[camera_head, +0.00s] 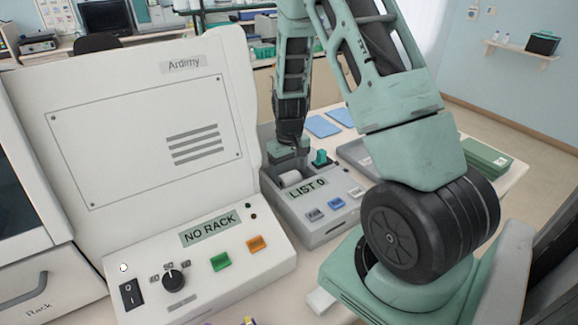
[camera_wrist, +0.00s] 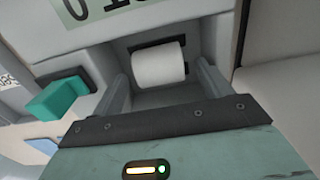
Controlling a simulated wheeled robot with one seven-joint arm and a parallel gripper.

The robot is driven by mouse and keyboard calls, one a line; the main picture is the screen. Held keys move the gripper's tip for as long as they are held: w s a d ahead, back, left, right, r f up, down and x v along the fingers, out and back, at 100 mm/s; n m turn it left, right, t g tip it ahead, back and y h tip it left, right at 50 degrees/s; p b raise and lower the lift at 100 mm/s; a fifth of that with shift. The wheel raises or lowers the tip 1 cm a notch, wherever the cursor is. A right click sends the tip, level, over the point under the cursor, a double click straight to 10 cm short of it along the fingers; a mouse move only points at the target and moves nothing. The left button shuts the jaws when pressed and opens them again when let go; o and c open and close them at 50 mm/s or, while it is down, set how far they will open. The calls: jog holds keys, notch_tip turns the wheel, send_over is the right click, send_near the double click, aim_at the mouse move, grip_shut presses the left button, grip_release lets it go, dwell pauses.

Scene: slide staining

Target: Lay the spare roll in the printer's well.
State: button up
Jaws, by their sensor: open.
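The grey printer (camera_head: 330,222) with the "LIST 0" display stands on the bench right of the large white machine. A white paper roll (camera_head: 291,178) shows in the printer's well at its left rear. In the wrist view the roll (camera_wrist: 159,66) lies crosswise in the well (camera_wrist: 160,98), by a dark slot. My gripper (camera_head: 292,165) is just above the well, pointing down. Its two fingers stand apart at either side of the roll, with visible gaps, so it is open and holds nothing. The roll's underside is hidden.
A teal lever (camera_head: 320,158) stands on the printer close to my gripper's right. The tall white machine (camera_head: 145,135) with the "NO RACK" display is close on the left. Blue mats (camera_head: 323,126) and green boxes (camera_head: 485,158) lie farther back and right.

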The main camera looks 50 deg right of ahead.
notch_tip(320, 180, up, 17)
jog(key=b, duration=0.3)
jog(key=shift+r, duration=0.2)
dwell(0.5)
